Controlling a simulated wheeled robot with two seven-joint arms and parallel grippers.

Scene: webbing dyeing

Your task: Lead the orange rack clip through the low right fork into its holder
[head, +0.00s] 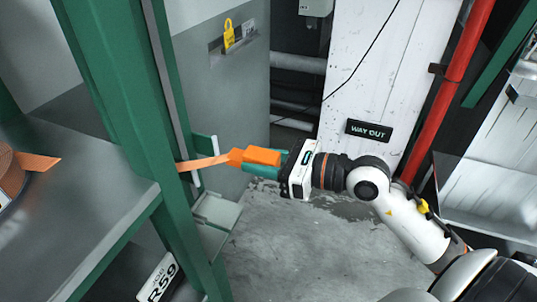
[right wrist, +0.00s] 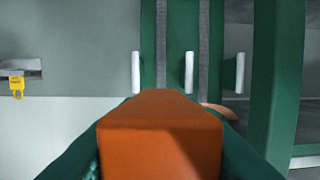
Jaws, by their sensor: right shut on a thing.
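My right gripper (head: 258,164) is shut on the orange rack clip (head: 262,156), held in the air right of the green rack post (head: 118,95). In the right wrist view the clip (right wrist: 160,135) fills the lower middle between the fingers. An orange strap (head: 205,162) runs left from the clip to the post, where part of it is hidden. White upright pegs stand ahead in the right wrist view, a left one (right wrist: 135,72) and a middle one (right wrist: 189,72); I cannot tell which belong to the low right fork. I cannot make out the holder for certain. My left gripper is not in view.
An orange roll (head: 10,182) with a loose end lies on the grey shelf (head: 90,200) at left. A pale bracket (head: 217,211) sits low beside the post. A grey cabinet (head: 235,100) stands behind, and a red pipe (head: 450,85) at right. Concrete floor lies open below.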

